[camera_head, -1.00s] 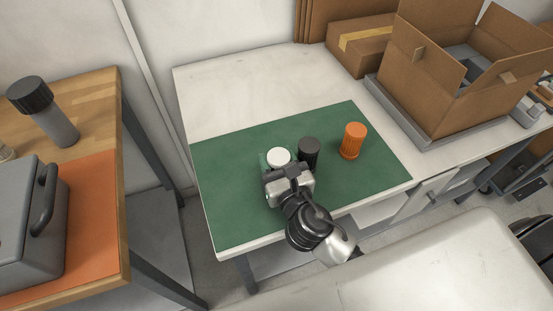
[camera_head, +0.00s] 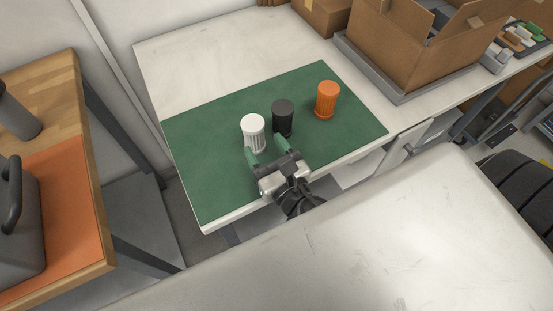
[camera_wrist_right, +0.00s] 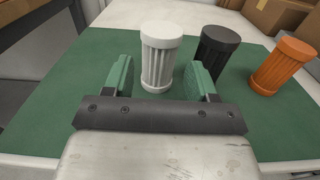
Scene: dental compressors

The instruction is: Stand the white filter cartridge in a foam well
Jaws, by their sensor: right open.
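The white filter cartridge (camera_head: 253,132) stands upright on the green mat (camera_head: 215,180), left of the black cartridge. It also stands upright in the right wrist view (camera_wrist_right: 158,60). My right gripper (camera_head: 266,151) is open and empty, low over the mat on the near side of the white cartridge. In the wrist view its green fingers (camera_wrist_right: 160,80) are spread wide, with the cartridge appearing between and just beyond them. I cannot make out a foam well in either view. My left gripper is out of view.
A black cartridge (camera_head: 283,117) and an orange cartridge (camera_head: 327,99) stand to the right on the mat. An open cardboard box (camera_head: 400,50) sits on a grey tray behind them. A wooden bench (camera_head: 85,215) is at the left. The table's back left is clear.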

